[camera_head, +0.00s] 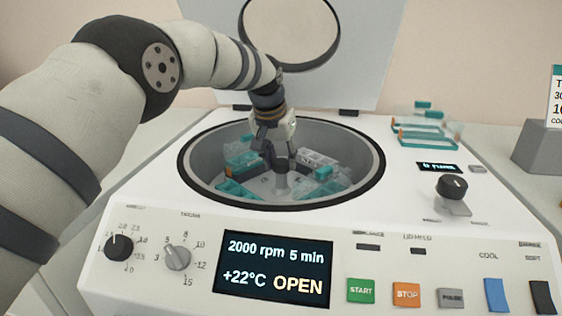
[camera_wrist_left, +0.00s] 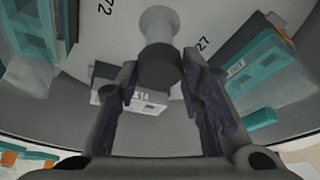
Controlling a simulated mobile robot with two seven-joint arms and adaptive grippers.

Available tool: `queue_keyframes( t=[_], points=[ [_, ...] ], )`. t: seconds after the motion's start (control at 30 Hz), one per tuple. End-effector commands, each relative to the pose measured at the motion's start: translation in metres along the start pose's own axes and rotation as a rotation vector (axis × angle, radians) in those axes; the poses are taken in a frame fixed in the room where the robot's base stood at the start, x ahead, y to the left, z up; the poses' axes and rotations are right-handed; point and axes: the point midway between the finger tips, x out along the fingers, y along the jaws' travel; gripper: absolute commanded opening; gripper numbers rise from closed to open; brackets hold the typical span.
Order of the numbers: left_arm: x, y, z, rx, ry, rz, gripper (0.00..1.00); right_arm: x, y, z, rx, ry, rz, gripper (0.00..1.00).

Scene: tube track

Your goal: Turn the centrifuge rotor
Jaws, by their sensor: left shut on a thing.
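The centrifuge (camera_head: 145,215) stands open with its lid (camera_head: 310,75) raised. Its rotor, with teal and grey buckets (camera_head: 325,185), sits in the round bowl (camera_head: 200,165). My left gripper (camera_head: 281,164) reaches down into the bowl over the rotor's centre. Its fingers are shut on the central hub (camera_head: 281,183). In the left wrist view the hub's dark end (camera_wrist_left: 158,70) lies between the fingertips, with a lighter shaft (camera_wrist_left: 158,24) beyond it. Teal buckets (camera_wrist_left: 248,68) lie to either side, and numbers mark the rotor plate. My right gripper is not in view.
The bowl's dark rim (camera_head: 383,165) surrounds my gripper. The front panel has a display (camera_head: 275,268) reading OPEN, 2000 rpm and 5 min, plus knobs and buttons. A clear rack with teal parts (camera_head: 425,130) and a dark knob (camera_head: 452,187) are at the right.

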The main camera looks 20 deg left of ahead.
Motion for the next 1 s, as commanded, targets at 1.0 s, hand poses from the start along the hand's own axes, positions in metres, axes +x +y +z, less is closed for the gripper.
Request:
queue_keyframes(
  t=[1.0],
  points=[
    [0.004,0.004,-0.001,-0.555,-0.005,-0.227,0.0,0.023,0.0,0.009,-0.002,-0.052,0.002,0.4]
  ],
)
